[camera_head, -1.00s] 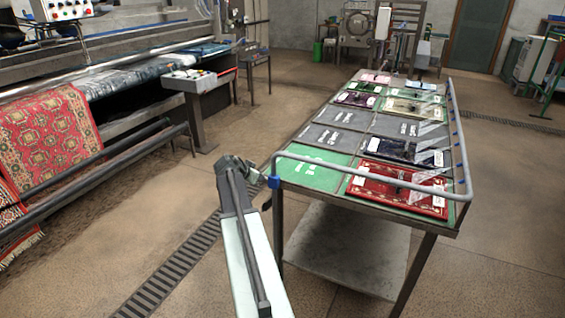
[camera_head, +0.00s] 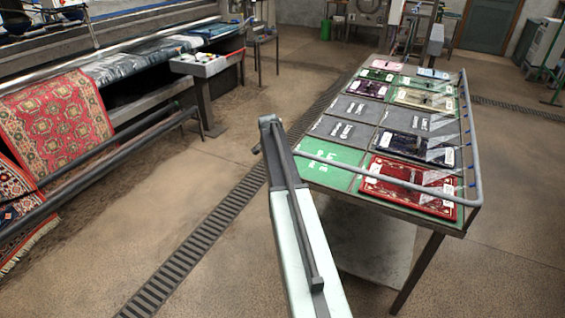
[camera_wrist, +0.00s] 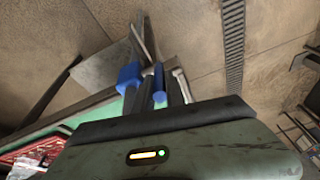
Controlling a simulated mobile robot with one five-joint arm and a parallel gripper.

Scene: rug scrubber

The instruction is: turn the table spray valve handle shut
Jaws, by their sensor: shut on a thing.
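In the wrist view the spray valve shows as a blue block (camera_wrist: 130,76) on the pipe at the table's edge. A slim blue handle (camera_wrist: 159,83) stands beside it. My gripper (camera_wrist: 156,92) is shut on the blue handle, which lies between its dark fingers. In the head view my arm hides the valve, the handle and the fingertips; my wrist is at the near left corner of the table (camera_head: 350,178). How far the handle is turned cannot be told.
A grey pipe rail (camera_head: 400,182) runs along the table's near and right edges. Rug samples, including a red one (camera_head: 410,187), lie on top. A floor drain (camera_head: 205,235) runs left of the table. A patterned red rug (camera_head: 55,120) hangs on the machine at left.

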